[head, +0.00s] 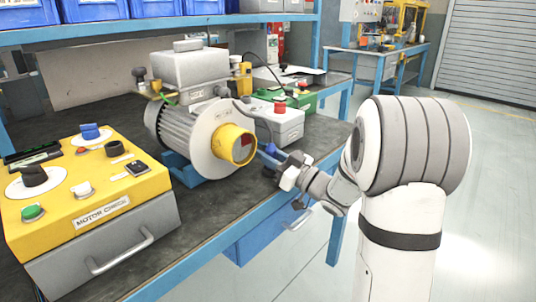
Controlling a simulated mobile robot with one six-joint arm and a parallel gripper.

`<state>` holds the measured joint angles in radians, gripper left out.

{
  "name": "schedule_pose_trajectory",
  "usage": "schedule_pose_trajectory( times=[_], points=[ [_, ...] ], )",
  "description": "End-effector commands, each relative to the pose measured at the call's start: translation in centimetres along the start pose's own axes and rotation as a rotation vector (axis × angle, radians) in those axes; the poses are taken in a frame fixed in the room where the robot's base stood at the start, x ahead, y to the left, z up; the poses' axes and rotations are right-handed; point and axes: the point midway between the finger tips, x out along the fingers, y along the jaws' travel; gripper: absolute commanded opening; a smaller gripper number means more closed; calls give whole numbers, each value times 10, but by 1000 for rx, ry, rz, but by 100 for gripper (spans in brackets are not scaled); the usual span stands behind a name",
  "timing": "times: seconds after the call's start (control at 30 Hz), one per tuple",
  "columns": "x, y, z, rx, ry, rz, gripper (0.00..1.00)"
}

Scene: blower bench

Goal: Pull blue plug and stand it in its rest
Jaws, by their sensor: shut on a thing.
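A blue piece (269,150), which looks like the blue plug, shows at the tip of my gripper (276,165), at the right of the motor's yellow hub. My gripper is shut on it, above the front part of the bench. The fingers are small here and partly hidden by the wrist, so the exact grasp is unclear. I cannot tell whether the plug touches anything else. A dark cable curves down towards it from behind the motor. I cannot make out the plug's rest.
A grey motor (187,126) with a round plate and yellow hub (237,144) stands close left of my gripper. A yellow control box (95,185) with knobs fills the bench's left. Grey (275,122) and green (303,98) boxes stand behind. The floor at right is clear.

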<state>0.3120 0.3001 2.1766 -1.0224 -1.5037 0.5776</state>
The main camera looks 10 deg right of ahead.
Motion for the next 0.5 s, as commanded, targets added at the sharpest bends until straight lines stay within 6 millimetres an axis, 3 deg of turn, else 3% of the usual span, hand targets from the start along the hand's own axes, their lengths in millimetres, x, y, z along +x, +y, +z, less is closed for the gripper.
schedule_pose_trajectory(
  times=[0.47, 0.5],
  points=[
    [-2, 0, 8, 0, 0, 0, 0],
    [-2, 0, 7, 0, 0, 0, 25]
  ],
)
